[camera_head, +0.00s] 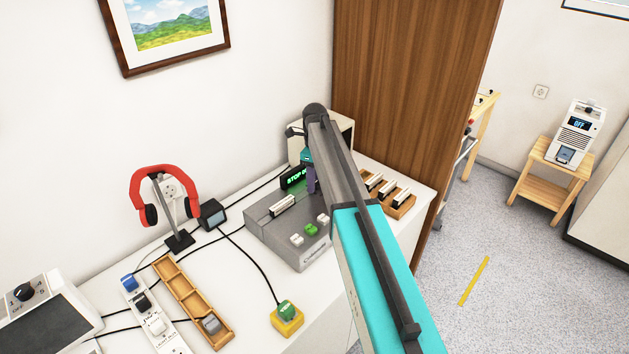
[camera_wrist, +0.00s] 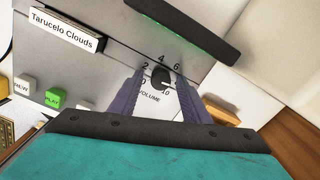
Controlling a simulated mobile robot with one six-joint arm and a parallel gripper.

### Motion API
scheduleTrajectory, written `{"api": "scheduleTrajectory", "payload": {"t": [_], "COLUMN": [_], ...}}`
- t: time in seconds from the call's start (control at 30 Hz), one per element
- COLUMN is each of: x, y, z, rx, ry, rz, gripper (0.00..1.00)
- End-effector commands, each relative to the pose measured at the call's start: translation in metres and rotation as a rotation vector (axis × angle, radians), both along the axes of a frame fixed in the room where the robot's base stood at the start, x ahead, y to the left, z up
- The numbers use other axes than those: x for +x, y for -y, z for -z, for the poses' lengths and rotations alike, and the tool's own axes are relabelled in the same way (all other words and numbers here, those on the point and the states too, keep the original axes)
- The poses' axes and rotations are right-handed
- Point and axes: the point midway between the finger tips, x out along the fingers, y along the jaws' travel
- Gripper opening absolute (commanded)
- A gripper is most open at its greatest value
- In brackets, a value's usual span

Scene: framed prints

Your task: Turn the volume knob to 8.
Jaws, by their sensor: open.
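The grey cassette player (camera_head: 262,222) stands on the white table, with a green display reading "STOP" at its back. In the wrist view its black volume knob (camera_wrist: 160,77) sits on the grey panel (camera_wrist: 100,62), above the word "VOLUME". The marks 0, 2, 4, 6 and 10 show around it; the 8 is hidden behind a finger. A pale mark shows on the knob's lower right, but its exact setting is hard to read. My gripper (camera_wrist: 160,88) is open, its purple fingers on either side of the knob. Contact cannot be told. In the head view my arm hides the knob.
A cassette labelled "Tarucelo Clouds" (camera_wrist: 63,29) and a green play button (camera_wrist: 53,97) are left of the knob. A wooden rack of cassettes (camera_head: 398,203) stands to the right. Red headphones (camera_head: 140,183), a power strip (camera_head: 152,318) and a yellow button box (camera_head: 287,322) are on the left.

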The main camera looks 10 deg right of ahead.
Motion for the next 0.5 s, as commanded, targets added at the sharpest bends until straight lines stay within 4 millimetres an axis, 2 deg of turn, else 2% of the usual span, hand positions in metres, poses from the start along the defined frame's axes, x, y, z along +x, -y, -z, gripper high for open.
{"api": "scheduleTrajectory", "payload": {"t": [0.27,0.5], "x": [0.001,0.001], "y": [0.0,0.0], "z": [-0.016,-0.045], "rx": [0.001,0.0], "ry": [0.003,0.002], "rz": [0.0,0.0], "gripper": [0.43,0.43]}}
